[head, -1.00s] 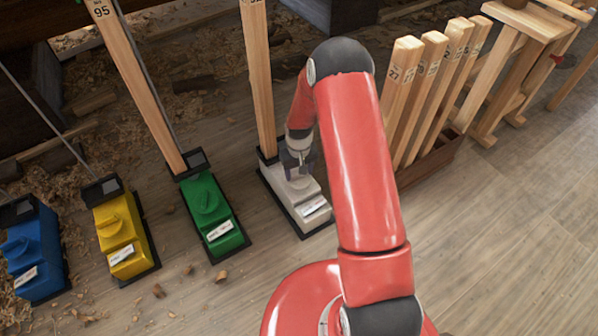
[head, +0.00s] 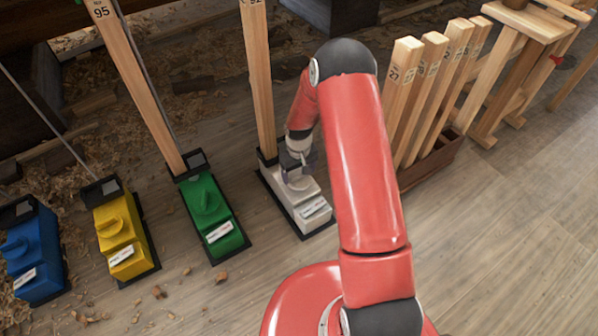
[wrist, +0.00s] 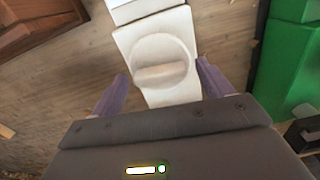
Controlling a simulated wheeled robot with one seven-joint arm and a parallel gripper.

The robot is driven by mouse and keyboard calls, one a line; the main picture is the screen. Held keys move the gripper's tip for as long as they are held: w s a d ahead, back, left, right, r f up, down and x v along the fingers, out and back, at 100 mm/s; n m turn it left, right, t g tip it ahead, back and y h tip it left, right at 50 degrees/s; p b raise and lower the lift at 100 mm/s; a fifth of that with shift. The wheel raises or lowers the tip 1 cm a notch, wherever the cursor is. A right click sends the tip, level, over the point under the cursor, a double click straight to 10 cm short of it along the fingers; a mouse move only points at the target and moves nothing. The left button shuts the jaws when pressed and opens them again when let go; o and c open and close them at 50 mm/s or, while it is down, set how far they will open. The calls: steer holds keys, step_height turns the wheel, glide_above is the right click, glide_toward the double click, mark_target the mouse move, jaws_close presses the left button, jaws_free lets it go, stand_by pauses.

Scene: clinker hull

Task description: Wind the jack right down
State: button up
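The white jack (head: 310,207) stands on the floor on a black base. A timber post (head: 258,85) rises from its far end. In the wrist view the jack's round knob with a raised bar (wrist: 160,73) faces me. My gripper (head: 298,172) is over the jack's top in the head view. In the wrist view its two purple fingers (wrist: 162,68) are spread apart, one on each side of the knob, with gaps between. Nothing is held. Whether the fingertips are down at the bar's height is hard to tell. The post's top is cut off.
A green jack (head: 212,208) stands close on the left, then a yellow one (head: 122,238) and a blue one (head: 33,255). A brown crate (head: 432,163) of numbered timber props stands on the right. Floor in front is mostly clear, with wood chips.

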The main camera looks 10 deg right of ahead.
mark_target(299, 174)
steer(key=shift+r+p, duration=0.6)
steer(key=shift+r, duration=3.3)
steer(key=s+r+m+t+p, duration=0.15)
steer(key=s+r, duration=0.25)
steer(key=r, duration=0.9)
steer(key=s+r+t+p, duration=0.15)
steer(key=s+r, duration=0.35)
steer(key=r, duration=0.8)
steer(key=s+r+t+p, duration=0.1)
steer(key=s+r+p, duration=0.1)
steer(key=s+r, duration=0.5)
steer(key=s+r+m+t+p, duration=0.1)
steer(key=s+r+p, duration=0.1)
steer(key=s+r, duration=0.5)
steer(key=s, duration=0.6)
steer(key=shift+t+p, duration=0.3)
steer(key=shift+p, duration=0.05)
